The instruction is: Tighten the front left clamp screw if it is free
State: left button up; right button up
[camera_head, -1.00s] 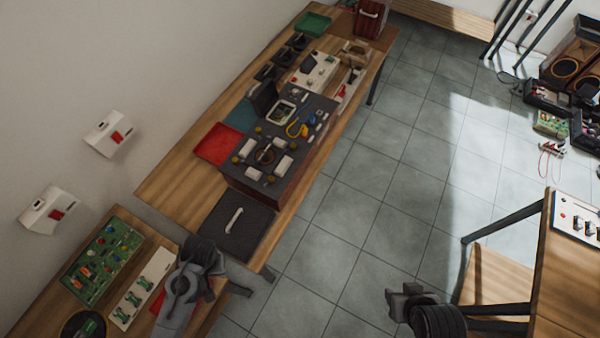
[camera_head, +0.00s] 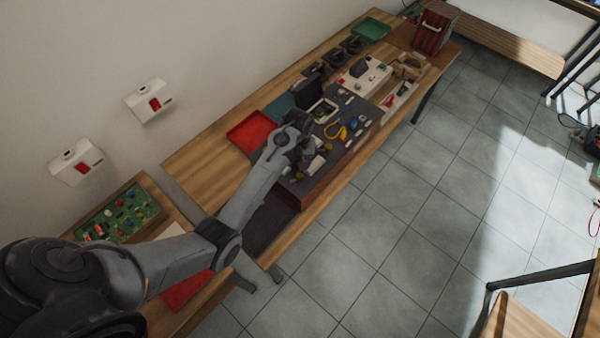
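A dark equipment panel (camera_head: 361,118) sits on top of a reddish-brown box (camera_head: 345,163) on the wooden bench. My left arm reaches in from the left and its gripper (camera_head: 308,155) is over the near-left part of the panel. The arm and gripper cover most of the clamp area there, including several of its small yellowish knobs and pale blocks. A pale block (camera_head: 317,163) shows beside the gripper. I cannot tell which clamp screw is under the gripper, whether they touch, or whether the fingers are open. My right gripper is out of view.
A red tray (camera_head: 250,132) lies behind the gripper, and a dark pad (camera_head: 268,226) lies on the bench (camera_head: 210,150) below the arm. Yellow and blue tools (camera_head: 340,131) lie on the panel.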

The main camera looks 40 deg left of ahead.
aim_at(299, 175)
pick_arm(q)
notch_tip(299, 175, down, 8)
jog(key=shift+f, duration=0.15)
dwell(0.3)
grip_shut()
